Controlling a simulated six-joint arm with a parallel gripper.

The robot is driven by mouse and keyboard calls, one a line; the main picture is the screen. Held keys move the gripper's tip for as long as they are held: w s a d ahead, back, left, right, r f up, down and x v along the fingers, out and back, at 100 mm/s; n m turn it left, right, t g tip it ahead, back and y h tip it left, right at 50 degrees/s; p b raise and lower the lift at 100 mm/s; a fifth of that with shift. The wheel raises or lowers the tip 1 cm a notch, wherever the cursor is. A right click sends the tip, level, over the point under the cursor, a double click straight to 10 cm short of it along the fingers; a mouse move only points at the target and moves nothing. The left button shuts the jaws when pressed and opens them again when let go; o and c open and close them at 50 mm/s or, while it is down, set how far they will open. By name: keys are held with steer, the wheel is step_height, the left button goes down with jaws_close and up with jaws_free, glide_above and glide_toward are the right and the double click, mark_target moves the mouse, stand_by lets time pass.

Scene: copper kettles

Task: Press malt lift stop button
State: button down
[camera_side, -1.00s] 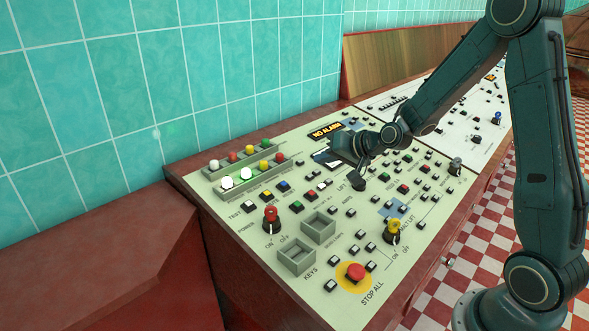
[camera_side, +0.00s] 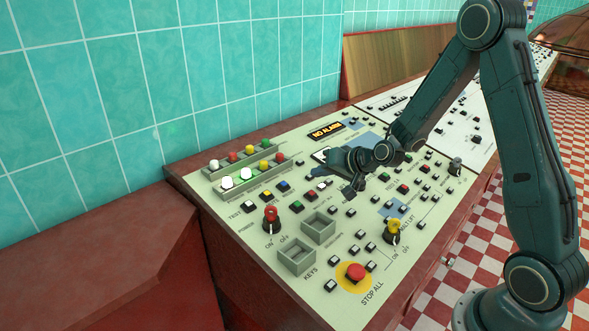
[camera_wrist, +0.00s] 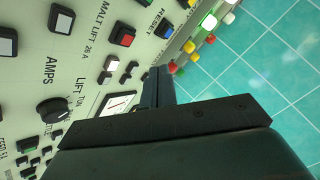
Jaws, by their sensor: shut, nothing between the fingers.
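The red square button (camera_wrist: 123,36) lies by the "MALT LIFT" lettering in the wrist view, with a white button beside it. In the side view it appears to be the small red button (camera_side: 310,195) next to a green one, left of my gripper. I cannot read a "stop" label on it. My gripper (camera_side: 352,190) is shut and empty, low over the panel near the "LIFT" lettering. Its shut fingers (camera_wrist: 158,85) also show in the wrist view, below and right of the red button and apart from it in the picture. Their height above the panel is unclear.
A black dial (camera_wrist: 64,110) and a meter (camera_wrist: 118,103) are near the fingers. A red knob (camera_side: 271,214), a yellow knob (camera_side: 393,228) and the red "STOP ALL" button (camera_side: 355,272) rise from the panel. Lamp rows (camera_side: 247,173) stand by the tiled wall (camera_side: 150,80).

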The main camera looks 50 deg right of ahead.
steer(key=shift+w+f, duration=0.2)
steer(key=shift+f, duration=0.85)
steer(key=shift+w+f, duration=0.2)
steer(key=shift+f, duration=0.85)
steer(key=shift+w+f, duration=0.15)
steer(key=shift+f, duration=0.65)
stand_by(1.4)
steer(key=shift+r, duration=0.8)
stand_by(0.4)
steer(key=shift+s+r, duration=0.2)
steer(key=shift+r, duration=0.6)
steer(key=shift+s+r, duration=0.25)
steer(key=shift+r, duration=0.6)
steer(key=shift+s+r, duration=0.2)
steer(key=shift+r, duration=0.6)
steer(key=shift+r, duration=0.1)
